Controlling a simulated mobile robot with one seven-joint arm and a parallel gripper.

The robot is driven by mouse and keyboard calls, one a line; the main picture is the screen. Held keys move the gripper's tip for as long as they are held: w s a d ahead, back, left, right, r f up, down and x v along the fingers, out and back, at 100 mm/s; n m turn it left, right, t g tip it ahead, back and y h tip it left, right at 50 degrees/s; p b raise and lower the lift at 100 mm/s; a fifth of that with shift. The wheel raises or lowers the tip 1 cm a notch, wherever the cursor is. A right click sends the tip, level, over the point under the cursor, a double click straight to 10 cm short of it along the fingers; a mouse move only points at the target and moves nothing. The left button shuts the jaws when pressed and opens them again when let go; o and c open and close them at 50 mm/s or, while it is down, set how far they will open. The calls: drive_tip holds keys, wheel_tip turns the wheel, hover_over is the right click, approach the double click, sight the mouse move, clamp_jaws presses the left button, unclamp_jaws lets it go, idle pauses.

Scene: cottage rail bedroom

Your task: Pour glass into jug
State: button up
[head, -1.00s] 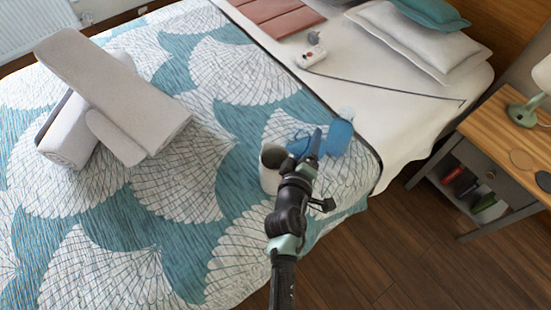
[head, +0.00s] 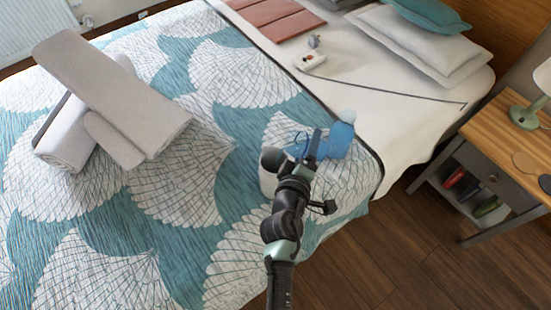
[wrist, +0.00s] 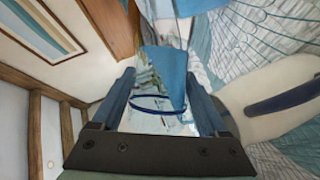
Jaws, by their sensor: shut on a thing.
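My gripper (head: 316,146) is shut on a see-through blue glass (head: 339,140) above the near right part of the bed. In the wrist view the glass (wrist: 163,65) lies between the two fingers, with a dark blue rim ring across it. It looks tilted, but its contents cannot be made out clearly. A white vessel (head: 267,183), seemingly the jug, stands on the bed just left of my gripper, partly hidden by my arm. A large pale rounded shape with a dark strip at the right of the wrist view may be the same vessel.
The bed has a teal and white patterned cover (head: 110,235). Grey rolled towels (head: 115,95) lie at left. A small white device (head: 313,60) with a dark cord lies on the white sheet. Pillows (head: 420,45) are at the back. A wooden nightstand (head: 505,130) stands at right.

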drive_tip(key=shift+a+f+n+h+b, duration=0.1)
drive_tip(key=shift+f+n+h+b, duration=0.25)
drive_tip(key=shift+n+b, duration=0.7)
drive_tip(key=shift+a+r+n+t+h+b, duration=0.35)
drive_tip(key=shift+a+b, duration=0.35)
drive_tip(key=shift+b, duration=0.4)
drive_tip(key=shift+a+r+n+b, duration=0.2)
drive_tip(key=shift+r+n+b, duration=0.1)
drive_tip(key=shift+n+b, duration=0.45)
idle(0.5)
drive_tip(key=shift+a+r+t+h+b, duration=0.1)
drive_tip(key=shift+r+t+h+b, duration=0.1)
drive_tip(key=shift+t+h+b, duration=0.25)
